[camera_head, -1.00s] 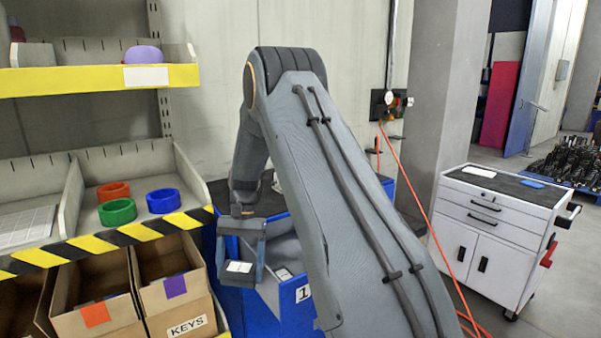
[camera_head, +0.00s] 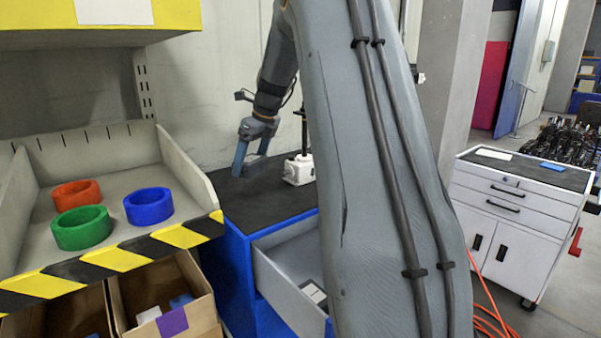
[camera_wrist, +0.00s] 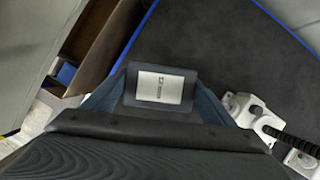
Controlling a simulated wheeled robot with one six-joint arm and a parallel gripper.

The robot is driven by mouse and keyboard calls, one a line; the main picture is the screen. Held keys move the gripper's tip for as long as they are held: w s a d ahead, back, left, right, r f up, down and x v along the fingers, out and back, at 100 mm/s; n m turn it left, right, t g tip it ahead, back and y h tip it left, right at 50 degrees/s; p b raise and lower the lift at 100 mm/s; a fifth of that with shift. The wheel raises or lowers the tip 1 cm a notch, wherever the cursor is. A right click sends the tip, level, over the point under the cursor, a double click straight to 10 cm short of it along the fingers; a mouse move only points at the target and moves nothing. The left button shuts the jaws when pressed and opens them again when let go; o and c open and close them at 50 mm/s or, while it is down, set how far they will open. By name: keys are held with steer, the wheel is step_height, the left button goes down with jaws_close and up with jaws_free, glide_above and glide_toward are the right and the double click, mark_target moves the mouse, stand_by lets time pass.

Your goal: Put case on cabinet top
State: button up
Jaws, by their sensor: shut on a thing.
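The case is a small dark block with a white printed label, seen in the wrist view (camera_wrist: 160,88) between my two blue-grey fingers. My gripper (camera_head: 251,160) is shut on it, over the left back part of the cabinet top (camera_head: 246,200). The cabinet is blue, with a flat dark top that also fills much of the wrist view (camera_wrist: 225,45). In the head view the case is small and dark between the fingers. I cannot tell whether it touches the top or hangs just above it.
A white screw jack (camera_head: 298,170) stands on the top, right of my gripper. The cabinet's drawer (camera_head: 290,287) is pulled out. A shelf (camera_head: 120,180) with coloured rings and cardboard boxes (camera_head: 165,300) is at left. A white tool cart (camera_head: 515,215) stands at right.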

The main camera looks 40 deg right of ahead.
mark_target(260, 169)
steer(key=shift+w+d+f, duration=0.15)
steer(key=shift+f, duration=0.05)
step_height(260, 169, down, 5)
steer(key=shift+d+p, duration=0.1)
steer(key=shift+p, duration=0.8)
steer(key=shift+f+p, duration=0.6)
steer(key=shift+f, duration=1.6)
steer(key=o, duration=1.3)
steer(key=shift+f, duration=0.1)
steer(key=b+v, duration=0.3)
steer(key=v, duration=0.9)
steer(key=shift+b, duration=0.4)
